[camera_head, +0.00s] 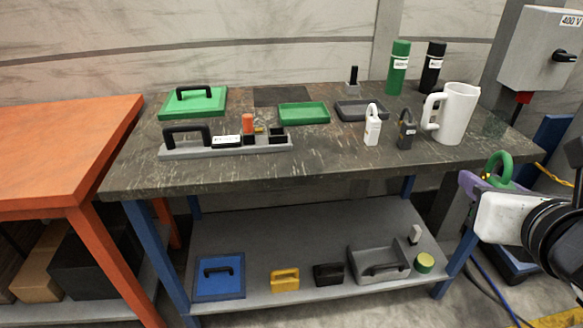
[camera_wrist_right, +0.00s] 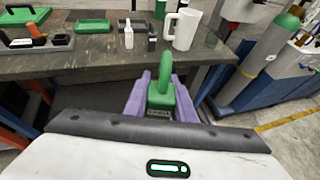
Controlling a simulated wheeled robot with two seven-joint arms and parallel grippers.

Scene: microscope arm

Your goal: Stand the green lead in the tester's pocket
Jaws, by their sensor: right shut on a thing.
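The green lead (camera_head: 498,165) has a thick rounded loop on top and a block with a label below. My right gripper (camera_head: 487,183) is shut on it, off the right front corner of the table. In the right wrist view the lead (camera_wrist_right: 162,88) stands between the purple fingers of my right gripper (camera_wrist_right: 160,98), loop up. What looks like the tester (camera_head: 225,148) is a long grey base on the table's left side, with a black handle, a white label, an orange block and an open black pocket (camera_head: 278,136) at its right end. My left gripper is not in view.
A white lead (camera_head: 372,126), a dark grey lead (camera_head: 406,130) and a white mug (camera_head: 455,115) stand at the table's right. Behind are a green tray (camera_head: 303,113), a grey tray (camera_head: 362,110) and two bottles. The table's front middle is clear.

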